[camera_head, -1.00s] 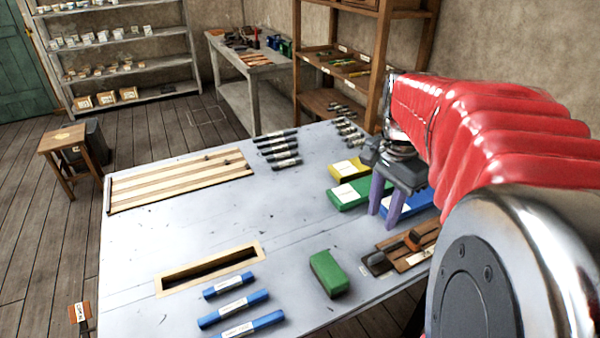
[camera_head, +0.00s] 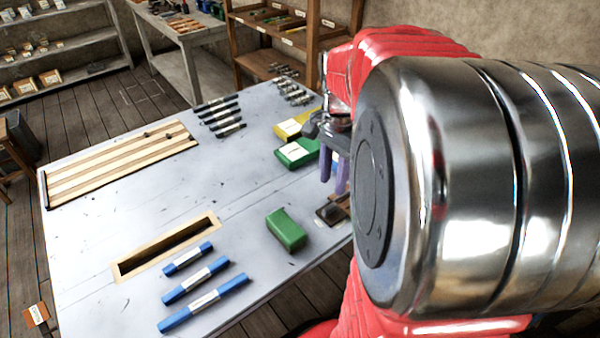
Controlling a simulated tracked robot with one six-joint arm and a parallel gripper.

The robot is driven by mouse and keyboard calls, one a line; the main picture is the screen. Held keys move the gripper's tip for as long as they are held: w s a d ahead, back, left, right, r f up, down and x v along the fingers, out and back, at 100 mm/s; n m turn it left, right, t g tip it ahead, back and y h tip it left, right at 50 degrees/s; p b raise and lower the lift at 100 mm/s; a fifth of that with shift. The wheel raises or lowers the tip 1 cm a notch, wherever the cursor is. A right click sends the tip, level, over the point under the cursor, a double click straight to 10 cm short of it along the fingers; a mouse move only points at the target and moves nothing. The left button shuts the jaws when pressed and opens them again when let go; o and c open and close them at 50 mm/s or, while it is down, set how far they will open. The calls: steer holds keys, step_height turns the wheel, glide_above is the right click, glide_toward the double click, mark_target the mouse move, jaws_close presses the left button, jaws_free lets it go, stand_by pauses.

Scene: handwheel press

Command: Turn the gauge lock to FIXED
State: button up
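My gripper (camera_head: 335,180) hangs over the right side of the grey table, its two purple fingers pointing down with a gap between them and nothing seen held. The rest of that fitting is hidden behind my arm. I cannot make out the gauge lock or a FIXED mark for certain; the lock may belong to this fitting.
A green block (camera_head: 287,230) stands on the grey table (camera_head: 110,215). Several blue bars (camera_head: 195,285) lie at the front by a wood-framed slot (camera_head: 165,247). Green and yellow boxes (camera_head: 295,152) lie left of my gripper. The table's middle is clear.

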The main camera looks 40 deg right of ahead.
mark_target(330, 206)
step_height(330, 206, down, 9)
steer(key=shift+r, duration=0.15)
steer(key=shift+c, duration=0.5)
jaws_close()
